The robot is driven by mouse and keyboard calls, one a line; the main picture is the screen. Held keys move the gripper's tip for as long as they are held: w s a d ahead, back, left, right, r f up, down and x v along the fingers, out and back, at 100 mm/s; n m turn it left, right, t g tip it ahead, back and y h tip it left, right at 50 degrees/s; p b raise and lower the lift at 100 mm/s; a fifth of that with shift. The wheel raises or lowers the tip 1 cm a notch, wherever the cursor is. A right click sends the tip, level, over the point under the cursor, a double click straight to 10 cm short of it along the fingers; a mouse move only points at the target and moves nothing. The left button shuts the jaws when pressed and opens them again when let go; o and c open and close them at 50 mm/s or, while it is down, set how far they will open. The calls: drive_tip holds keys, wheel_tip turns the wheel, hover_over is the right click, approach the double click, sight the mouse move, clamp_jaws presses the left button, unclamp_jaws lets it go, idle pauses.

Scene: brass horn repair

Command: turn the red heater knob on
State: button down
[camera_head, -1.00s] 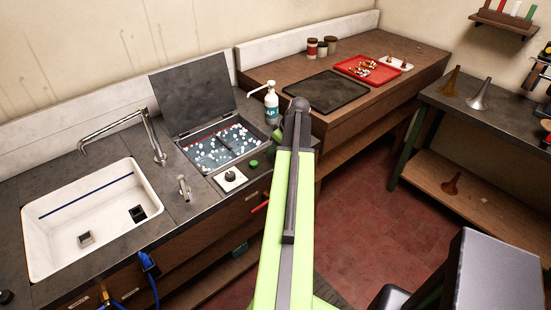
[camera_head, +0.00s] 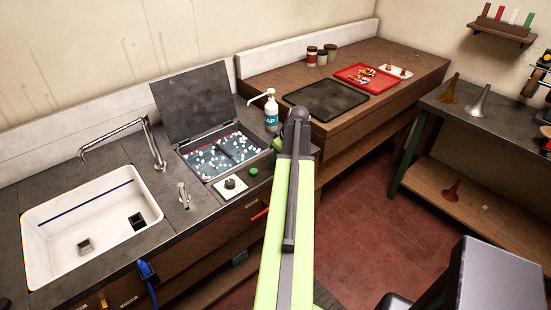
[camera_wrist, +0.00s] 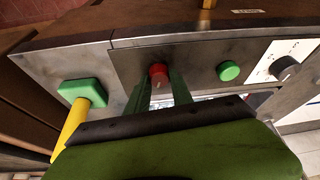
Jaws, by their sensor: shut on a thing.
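The red heater knob (camera_wrist: 158,74) shows in the wrist view on a dark panel near the counter edge. My gripper (camera_wrist: 160,80) has its two green fingers on either side of the knob, shut on it. The fingers hide part of the knob's sides. In the head view my green arm hides both the knob and the gripper.
A green button (camera_wrist: 228,71) and a black dial (camera_wrist: 287,68) on a white plate sit right of the knob. A yellow handle with a green block (camera_wrist: 82,92) is at left. An open-lidded bath (camera_head: 222,150) and pump bottle (camera_head: 271,112) stand on the counter.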

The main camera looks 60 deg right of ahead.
drive_tip(key=m, duration=0.1)
drive_tip(key=m+h, duration=0.1)
drive_tip(key=m, duration=0.2)
drive_tip(key=shift+w+a+m+h, duration=0.2)
drive_tip(key=shift+w+m+h, duration=0.1)
drive_tip(key=shift+h, duration=0.1)
drive_tip(key=m, duration=0.2)
drive_tip(key=m+g+h, duration=0.1)
drive_tip(key=m, duration=0.1)
drive_tip(key=shift+w+g, duration=0.15)
drive_tip(key=shift+g, duration=0.15)
drive_tip(key=m+g, duration=0.1)
drive_tip(key=m, duration=0.1)
drive_tip(key=m+g+h, duration=0.1)
drive_tip(key=m, duration=0.2)
drive_tip(key=shift+w+m, duration=0.1)
drive_tip(key=shift+m, duration=0.2)
drive_tip(key=shift+m+g, duration=0.6)
drive_tip(key=shift+m, duration=1)
drive_tip(key=c, duration=1.2)
unclamp_jaws()
drive_tip(key=shift+o, duration=0.4)
